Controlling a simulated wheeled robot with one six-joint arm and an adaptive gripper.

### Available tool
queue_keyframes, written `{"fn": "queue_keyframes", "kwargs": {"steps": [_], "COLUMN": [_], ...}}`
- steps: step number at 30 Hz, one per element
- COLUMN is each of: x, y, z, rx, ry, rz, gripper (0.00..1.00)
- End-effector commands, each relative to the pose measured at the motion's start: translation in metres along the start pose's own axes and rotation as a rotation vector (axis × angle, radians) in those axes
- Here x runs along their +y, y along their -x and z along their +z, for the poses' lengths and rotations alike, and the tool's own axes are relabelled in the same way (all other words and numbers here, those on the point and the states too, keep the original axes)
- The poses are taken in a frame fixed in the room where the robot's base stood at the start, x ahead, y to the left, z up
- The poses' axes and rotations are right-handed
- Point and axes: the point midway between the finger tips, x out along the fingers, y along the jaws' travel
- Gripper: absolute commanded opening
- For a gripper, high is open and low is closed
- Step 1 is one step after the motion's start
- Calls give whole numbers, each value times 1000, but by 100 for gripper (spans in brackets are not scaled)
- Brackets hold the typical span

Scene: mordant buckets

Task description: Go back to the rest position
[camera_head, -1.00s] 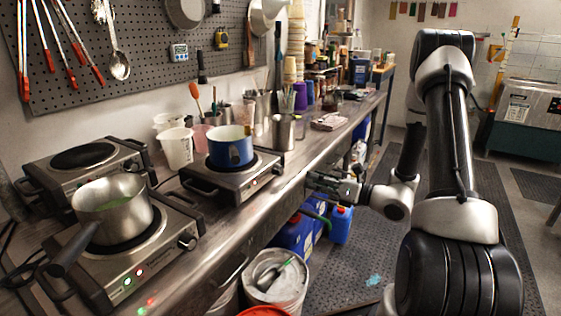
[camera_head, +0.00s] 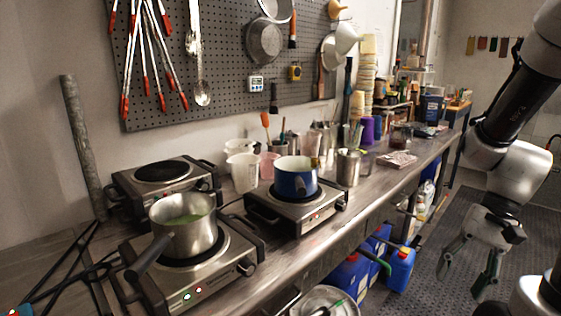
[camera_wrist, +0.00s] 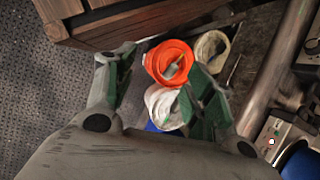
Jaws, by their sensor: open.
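My gripper (camera_head: 468,272) hangs at the right of the head view, over the floor and clear of the bench. Its two fingers point down and stand apart, with nothing between them. In the wrist view my gripper (camera_wrist: 155,95) is also open. An orange-rimmed bucket (camera_wrist: 157,52) and a white bucket (camera_wrist: 152,104) show below and between the fingers, well apart from them.
The steel bench (camera_head: 345,225) carries hot plates, a steel saucepan (camera_head: 190,238) and a blue pot (camera_head: 296,182). Blue jugs (camera_head: 399,270) stand under it. A wooden crate (camera_wrist: 130,22) shows near the gripper. The floor (camera_head: 430,240) right of the bench is open.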

Motion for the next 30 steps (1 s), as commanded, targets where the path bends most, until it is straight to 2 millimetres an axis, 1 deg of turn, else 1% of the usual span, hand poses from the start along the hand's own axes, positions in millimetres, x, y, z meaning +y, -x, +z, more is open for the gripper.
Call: {"fn": "queue_keyframes", "kwargs": {"steps": [1,3,6,9,12,15,19,22,30], "x": [4,10,12,9,2,-7,-14,-17,-17], "y": [16,38,69,95,112,123,131,130,130], "z": [2,5,11,23,37,50,58,59,59], "rx": [82,186,330,461,562,635,683,683,681], "ry": [95,211,353,462,535,586,628,642,640], "rz": [53,125,209,257,258,235,218,216,216], "gripper": [54,54,54,54,54,54,54,54,54]}}
